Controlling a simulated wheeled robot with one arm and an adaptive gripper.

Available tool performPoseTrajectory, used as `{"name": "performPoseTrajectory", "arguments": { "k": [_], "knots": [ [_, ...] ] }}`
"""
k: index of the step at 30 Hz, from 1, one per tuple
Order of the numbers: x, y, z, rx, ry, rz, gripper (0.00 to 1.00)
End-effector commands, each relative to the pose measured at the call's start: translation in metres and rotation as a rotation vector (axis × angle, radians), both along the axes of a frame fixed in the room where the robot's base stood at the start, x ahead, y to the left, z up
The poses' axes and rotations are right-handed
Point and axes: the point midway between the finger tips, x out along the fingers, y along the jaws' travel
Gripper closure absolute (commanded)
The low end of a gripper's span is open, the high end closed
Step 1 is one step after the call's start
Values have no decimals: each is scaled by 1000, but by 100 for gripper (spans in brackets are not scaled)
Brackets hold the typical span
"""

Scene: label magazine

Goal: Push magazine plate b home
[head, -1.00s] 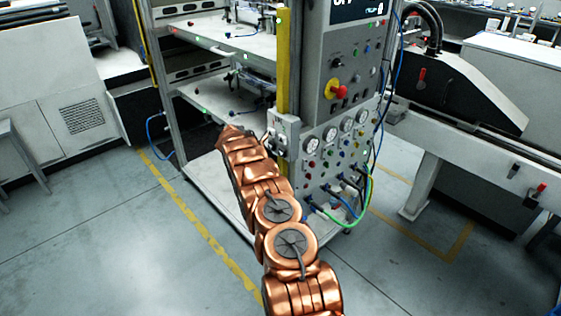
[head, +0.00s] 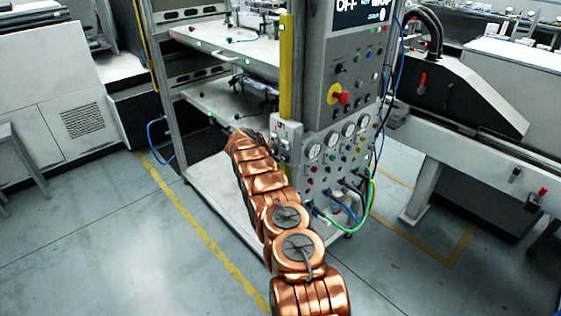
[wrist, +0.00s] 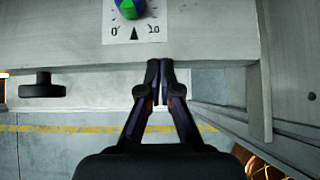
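In the wrist view my gripper (wrist: 160,64) has its two dark fingers together at the tips, with only a thin gap lower down and nothing seen between them. The tips reach the lower edge of a pale grey panel (wrist: 210,35); I cannot tell if they touch it. In the head view my copper-coloured arm reaches to the rack, and my gripper is not made out there. The rack holds an upper plate (head: 222,41) and a lower plate (head: 205,104). No letter is legible, so I cannot tell which is magazine plate b.
A green and blue knob (wrist: 130,8) on a 0 to 10 dial sits on the panel. A control column (head: 345,110) with gauges and hoses (head: 357,208) stands right of my arm.

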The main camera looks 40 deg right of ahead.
Motion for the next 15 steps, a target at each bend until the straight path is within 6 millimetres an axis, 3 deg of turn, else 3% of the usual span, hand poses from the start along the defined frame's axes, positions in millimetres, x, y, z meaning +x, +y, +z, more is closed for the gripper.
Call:
{"name": "performPoseTrajectory", "arguments": {
  "k": [5, 15],
  "knots": [
    [-3, 1, 0, -3, 0, -4, 100],
    [1, 34, 1, -3, -2, 4, 100]
  ]
}}
